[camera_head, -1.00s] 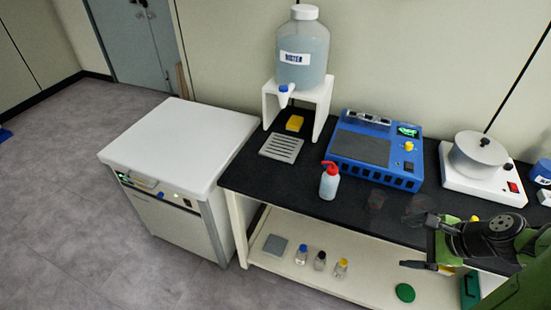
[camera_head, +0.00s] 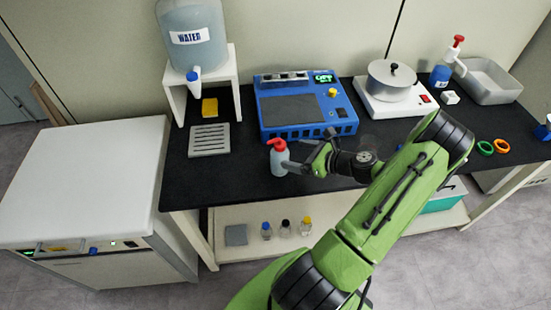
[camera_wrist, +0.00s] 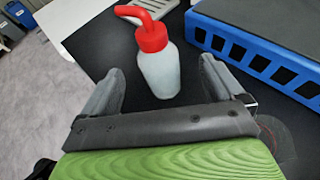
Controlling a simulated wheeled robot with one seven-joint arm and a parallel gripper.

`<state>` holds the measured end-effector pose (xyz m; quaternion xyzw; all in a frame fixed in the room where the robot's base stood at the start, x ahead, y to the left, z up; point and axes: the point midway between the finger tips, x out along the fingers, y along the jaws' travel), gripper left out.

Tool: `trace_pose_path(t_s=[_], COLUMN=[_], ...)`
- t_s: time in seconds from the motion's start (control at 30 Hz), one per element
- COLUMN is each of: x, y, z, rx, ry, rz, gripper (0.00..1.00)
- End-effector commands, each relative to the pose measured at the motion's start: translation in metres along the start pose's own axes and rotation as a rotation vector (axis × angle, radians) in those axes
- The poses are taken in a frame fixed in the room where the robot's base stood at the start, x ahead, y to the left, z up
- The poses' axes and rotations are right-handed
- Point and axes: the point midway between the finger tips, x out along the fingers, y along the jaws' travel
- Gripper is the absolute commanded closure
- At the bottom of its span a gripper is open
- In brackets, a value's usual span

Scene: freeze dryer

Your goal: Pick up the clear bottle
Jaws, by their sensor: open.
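The clear bottle, a translucent whitish squeeze bottle (camera_head: 277,158) with a red cap and bent red spout, stands upright on the black bench top in front of the blue device. In the wrist view the bottle (camera_wrist: 158,72) stands ahead of my gripper, between the lines of its two fingers. My gripper (camera_head: 304,152) is open and empty, just right of the bottle in the head view. One finger overlaps the bottle's lower right side there; I cannot tell whether they touch.
The blue device (camera_head: 304,108) stands close behind the bottle. A grey slatted tray (camera_head: 209,140) and the white stand (camera_head: 236,85) with a water jug (camera_head: 191,40) are to the left. Small capped bottles (camera_head: 285,229) stand on the lower shelf.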

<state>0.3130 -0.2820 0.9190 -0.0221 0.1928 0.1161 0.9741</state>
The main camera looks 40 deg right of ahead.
Motion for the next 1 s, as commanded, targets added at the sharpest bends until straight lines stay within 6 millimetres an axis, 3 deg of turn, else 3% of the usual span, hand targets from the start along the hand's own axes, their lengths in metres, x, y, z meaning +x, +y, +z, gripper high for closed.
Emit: trace_pose_path(t_s=[0.1,0.27,0.5,0.73,0.77,1.0], x=[0.026,0.045,0.086,0.09,0.089,0.089], y=[0.001,0.002,0.005,0.004,0.004,0.004], z=[-0.001,-0.002,-0.005,-0.005,-0.005,-0.004], rx=[-0.001,-0.001,-0.003,-0.001,-0.001,-0.002], ry=[0.0,0.0,0.001,0.001,0.001,0.001], rz=[0.004,0.003,0.003,0.001,0.001,0.001], gripper=[0.06,0.06,0.06,0.06,0.07,0.44])
